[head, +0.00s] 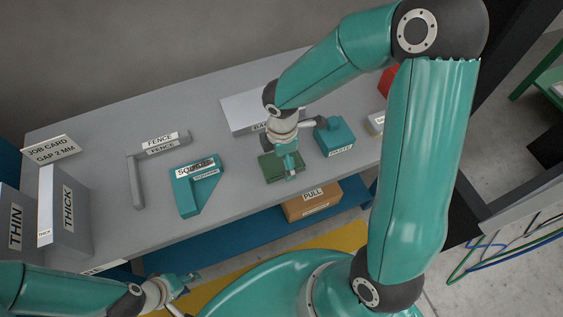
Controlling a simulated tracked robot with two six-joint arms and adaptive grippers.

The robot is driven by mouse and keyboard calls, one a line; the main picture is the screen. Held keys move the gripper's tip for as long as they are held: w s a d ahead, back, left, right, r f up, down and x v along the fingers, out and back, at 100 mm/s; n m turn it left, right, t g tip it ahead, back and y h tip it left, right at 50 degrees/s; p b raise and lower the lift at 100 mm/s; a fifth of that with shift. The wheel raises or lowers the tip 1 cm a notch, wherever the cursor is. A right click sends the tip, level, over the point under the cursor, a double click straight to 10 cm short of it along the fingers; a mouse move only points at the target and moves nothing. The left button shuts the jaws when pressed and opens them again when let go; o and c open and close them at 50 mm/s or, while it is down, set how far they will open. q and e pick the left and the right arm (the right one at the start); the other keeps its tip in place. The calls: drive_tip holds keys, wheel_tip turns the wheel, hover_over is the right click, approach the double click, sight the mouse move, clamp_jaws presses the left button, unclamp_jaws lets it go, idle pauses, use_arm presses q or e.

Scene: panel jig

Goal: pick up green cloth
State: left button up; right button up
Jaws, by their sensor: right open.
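The green cloth (269,170) is a small dark green patch lying on the grey bench, near its front edge. My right gripper (290,172) is open and points down at the cloth, covering part of its right side. I cannot tell whether its fingers touch the cloth. My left gripper (182,284) is low in front of the bench, well away from the cloth, and looks empty. Its jaw opening is too small to judge.
A teal labelled square (193,193) and grey fence (138,182) lie left of the cloth. A teal block (338,138) stands to its right, a grey labelled block (240,107) behind. An orange PULL drawer (318,197) is below. THIN and THICK blocks (66,222) stand far left.

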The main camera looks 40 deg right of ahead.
drive_tip(key=shift+f, duration=0.2)
drive_tip(key=c, duration=1.2)
wheel_tip(320, 180, up, 20)
drive_tip(key=p, duration=0.1)
